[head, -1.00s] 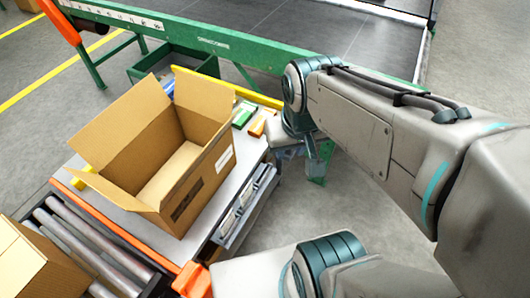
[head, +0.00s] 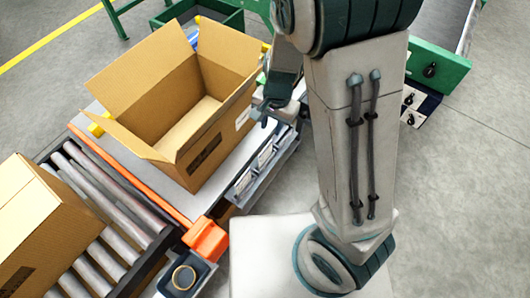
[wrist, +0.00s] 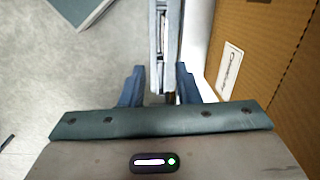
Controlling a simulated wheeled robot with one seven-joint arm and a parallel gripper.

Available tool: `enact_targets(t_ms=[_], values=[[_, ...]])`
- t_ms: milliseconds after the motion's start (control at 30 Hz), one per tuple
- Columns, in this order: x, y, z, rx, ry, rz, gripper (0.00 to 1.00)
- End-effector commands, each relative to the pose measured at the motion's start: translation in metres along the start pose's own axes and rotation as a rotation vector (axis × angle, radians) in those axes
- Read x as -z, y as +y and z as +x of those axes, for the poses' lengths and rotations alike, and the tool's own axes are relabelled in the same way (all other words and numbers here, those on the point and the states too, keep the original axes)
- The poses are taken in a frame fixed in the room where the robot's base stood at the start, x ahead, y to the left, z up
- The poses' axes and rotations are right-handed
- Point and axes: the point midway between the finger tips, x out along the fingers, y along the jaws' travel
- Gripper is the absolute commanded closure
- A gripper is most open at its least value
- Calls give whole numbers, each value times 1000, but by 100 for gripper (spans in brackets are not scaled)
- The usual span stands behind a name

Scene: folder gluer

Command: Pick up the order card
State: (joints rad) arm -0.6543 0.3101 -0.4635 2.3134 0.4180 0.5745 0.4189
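My gripper (wrist: 158,88) is open in the wrist view, its two blue fingers apart on either side of a narrow grey rack edge (wrist: 160,22). Nothing is clearly held between them. In the head view my gripper (head: 268,116) hangs beside the right side of the open box, partly hidden by my arm. Pale cards (head: 266,153) with dark print sit in the grey rack (head: 250,195) along the table's near-right side. I cannot tell which is the order card. A white label (wrist: 230,67) is on the cardboard wall in the wrist view.
The open cardboard box (head: 152,148) stands on the worktable, close right of my gripper in the wrist view. A second box (head: 45,225) sits on the rollers (head: 110,205) at left. An orange corner block (head: 206,240) marks the table's near corner.

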Motion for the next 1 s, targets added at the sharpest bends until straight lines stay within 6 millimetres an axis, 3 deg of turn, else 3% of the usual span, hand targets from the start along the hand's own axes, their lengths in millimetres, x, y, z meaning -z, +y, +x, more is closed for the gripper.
enact_targets(t_ms=[33, 100, 367, 700, 1000], values=[[1, -3, 16, -23, 8, 19, 71], [4, -6, 29, -42, 22, 51, 71], [9, -9, 56, -71, 53, 101, 71], [12, -4, 120, -71, 53, 102, 71], [11, -5, 143, -70, 52, 100, 71]])
